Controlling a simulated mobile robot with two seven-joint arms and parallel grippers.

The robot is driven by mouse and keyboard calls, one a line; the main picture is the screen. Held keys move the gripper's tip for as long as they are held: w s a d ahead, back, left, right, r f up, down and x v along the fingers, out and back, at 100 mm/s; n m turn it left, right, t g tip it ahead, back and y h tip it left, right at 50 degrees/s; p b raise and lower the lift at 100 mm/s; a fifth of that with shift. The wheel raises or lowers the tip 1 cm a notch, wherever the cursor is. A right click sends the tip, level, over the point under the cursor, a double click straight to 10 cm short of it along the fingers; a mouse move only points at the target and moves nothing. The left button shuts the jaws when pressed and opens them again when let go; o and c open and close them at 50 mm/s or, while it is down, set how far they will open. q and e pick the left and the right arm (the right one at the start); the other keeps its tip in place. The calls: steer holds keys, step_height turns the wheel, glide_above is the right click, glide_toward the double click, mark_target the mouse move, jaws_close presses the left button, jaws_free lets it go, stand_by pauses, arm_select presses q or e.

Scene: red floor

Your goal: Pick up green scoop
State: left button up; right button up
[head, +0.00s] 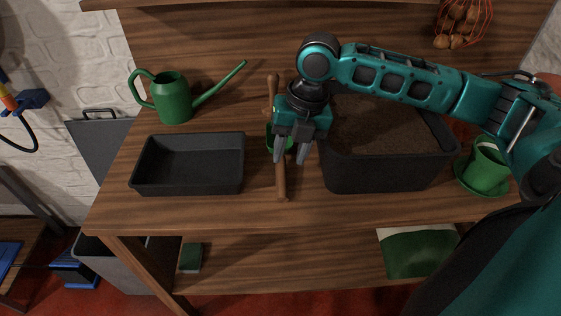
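The green scoop (270,137) lies on the wooden workbench between the dark tray and the soil box. Its green part is mostly hidden behind my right gripper. A wooden handle (281,183) reaches toward the bench's front edge, and another wooden piece (272,88) shows behind; I cannot tell whether both belong to the scoop. My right gripper (292,155) points down over the scoop, its two grey fingers apart, with nothing clearly held between them. I cannot tell whether the fingers touch the scoop. My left gripper is not in view.
An empty dark tray (190,186) stands left, with a green watering can (173,99) behind it. A dark box (385,176) of soil is close on the right. A green pot (484,172) on a saucer stands far right. The bench front (240,212) is clear.

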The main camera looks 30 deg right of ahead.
mark_target(283, 172)
steer(key=b+x, duration=0.1)
steer(key=x, duration=0.4)
steer(key=shift+w+a+f+b, duration=0.1)
steer(key=shift+a+f+b, duration=0.05)
steer(key=shift+f+b, duration=0.15)
jaws_close()
